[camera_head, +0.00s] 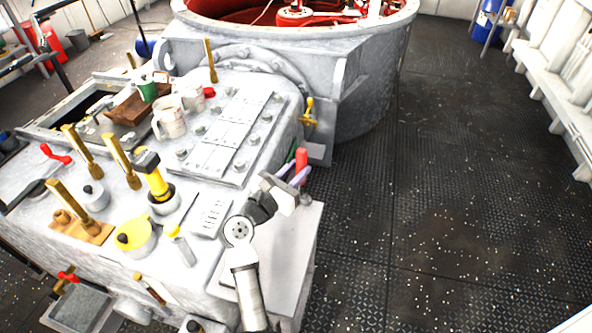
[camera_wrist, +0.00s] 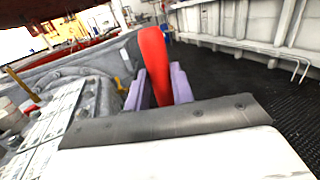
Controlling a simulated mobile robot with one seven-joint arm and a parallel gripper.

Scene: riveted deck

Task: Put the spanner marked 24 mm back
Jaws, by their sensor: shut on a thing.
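My gripper (camera_head: 293,174) has pale purple fingers and is at the right edge of the grey machine top, on the side toward the open floor. It is shut on a red rounded, handle-like thing (camera_head: 301,158) that stands up between the fingers. In the wrist view the red thing (camera_wrist: 154,60) rises between the two purple fingers (camera_wrist: 158,88). No 24 mm mark is readable on it, and its lower part is hidden, so I cannot tell whether it is the spanner. No other spanner is clearly recognisable.
A pale slotted plate (camera_head: 211,216) lies left of my arm. A yellow-handled tool (camera_head: 157,183), a yellow lidded pot (camera_head: 136,238), brass levers (camera_head: 122,160) and mugs (camera_head: 169,118) crowd the machine top. A bolted cover (camera_head: 226,130) lies behind. The dark deck (camera_head: 440,190) at right is clear.

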